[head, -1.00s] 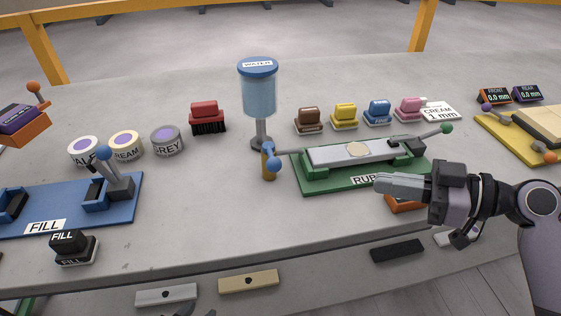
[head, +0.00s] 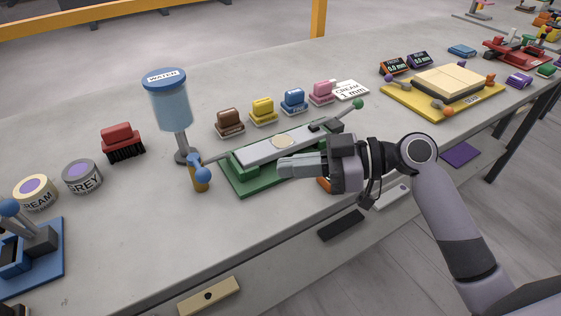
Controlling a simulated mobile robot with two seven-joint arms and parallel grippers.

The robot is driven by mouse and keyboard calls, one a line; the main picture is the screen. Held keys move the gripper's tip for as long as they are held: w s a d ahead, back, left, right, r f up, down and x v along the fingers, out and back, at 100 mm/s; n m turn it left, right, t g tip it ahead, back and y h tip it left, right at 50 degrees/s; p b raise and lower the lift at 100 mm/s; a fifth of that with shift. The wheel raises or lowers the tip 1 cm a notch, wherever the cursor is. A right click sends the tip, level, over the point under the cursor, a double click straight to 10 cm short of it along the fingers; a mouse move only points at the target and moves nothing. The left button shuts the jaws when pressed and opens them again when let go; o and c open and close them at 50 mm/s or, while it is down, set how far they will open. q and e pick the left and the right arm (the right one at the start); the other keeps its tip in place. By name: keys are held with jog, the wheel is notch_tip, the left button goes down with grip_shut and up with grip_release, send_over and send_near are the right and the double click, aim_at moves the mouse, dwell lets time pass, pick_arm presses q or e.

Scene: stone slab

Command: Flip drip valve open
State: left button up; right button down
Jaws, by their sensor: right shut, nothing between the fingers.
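The water dispenser (head: 172,105) stands on the slab left of the green fixture, a clear blue tank with a blue lid marked WATER on a grey post. Its drip valve (head: 201,174) is low at the front, a blue knob on a tan stub, with a thin blue-grey lever pointing right toward the green fixture. My right gripper (head: 282,167) is shut and empty, in front of the green fixture (head: 250,184) and to the right of the valve, apart from it. Whether it touches the fixture cannot be told. My left gripper is not in view.
The fixture's green-knobbed handle (head: 357,104) sticks up at its right end. Small coloured stamps (head: 262,110) stand behind it. A red brush (head: 123,141) and a grey tin (head: 82,176) are left of the dispenser. A yellow station (head: 400,103) is at right. The slab in front of the valve is clear.

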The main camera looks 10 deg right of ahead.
jog(key=p, duration=0.2)
send_near(210, 174)
jog(key=x, duration=0.5)
jog(key=shift+w+a, duration=0.1)
jog(key=shift+x, duration=0.85)
jog(key=shift+f, duration=0.15)
